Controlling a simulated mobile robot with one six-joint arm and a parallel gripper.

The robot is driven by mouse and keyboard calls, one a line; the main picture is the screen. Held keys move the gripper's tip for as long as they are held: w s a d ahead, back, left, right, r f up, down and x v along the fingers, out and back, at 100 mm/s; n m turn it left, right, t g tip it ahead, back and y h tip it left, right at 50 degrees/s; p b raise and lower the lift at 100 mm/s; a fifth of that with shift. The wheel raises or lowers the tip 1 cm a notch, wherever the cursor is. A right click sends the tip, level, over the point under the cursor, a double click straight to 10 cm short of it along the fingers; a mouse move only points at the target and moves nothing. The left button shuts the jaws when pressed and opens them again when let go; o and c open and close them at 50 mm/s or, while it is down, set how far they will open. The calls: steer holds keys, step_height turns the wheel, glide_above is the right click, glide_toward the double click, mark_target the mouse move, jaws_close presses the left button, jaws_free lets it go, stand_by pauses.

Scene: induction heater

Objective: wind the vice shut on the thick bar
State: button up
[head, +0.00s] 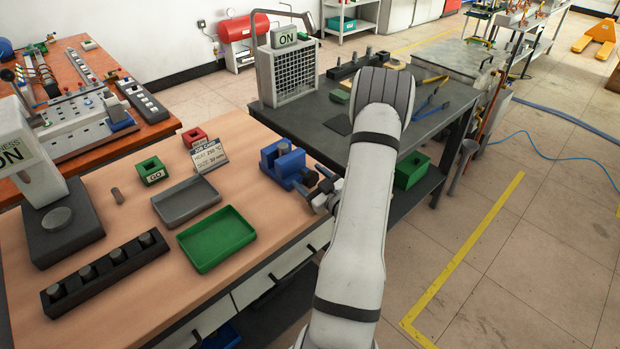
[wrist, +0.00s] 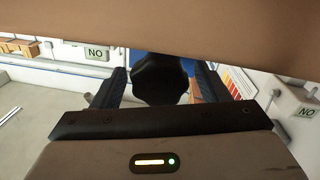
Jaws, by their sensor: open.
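The blue vice (head: 283,165) stands at the right end of the wooden bench. My gripper (head: 322,190) is just right of the vice, at its handle side, partly hidden by my arm. In the wrist view a round black knob (wrist: 161,80) lies between the two dark fingers of my gripper (wrist: 159,84). The fingers are apart, with a gap on each side of the knob. A bit of blue shows behind the knob.
Left of the vice are a job card (head: 209,153), a grey tray (head: 186,201), a green tray (head: 216,239) and a dark rack (head: 78,291) with several cylinders. A dark table (head: 335,110) stands behind. Open floor lies right.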

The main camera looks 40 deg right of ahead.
steer(key=shift+c, duration=0.3)
steer(key=c, duration=0.9)
steer(key=shift+m+b, duration=0.55)
steer(key=shift+m, duration=0.45)
steer(key=m, duration=0.2)
steer(key=shift+m, duration=0.4)
steer(key=o, duration=1)
steer(key=shift+c, duration=0.2)
steer(key=s+b, duration=0.2)
steer(key=s, duration=0.5)
steer(key=shift+s+r, duration=0.15)
steer(key=shift+s, duration=0.25)
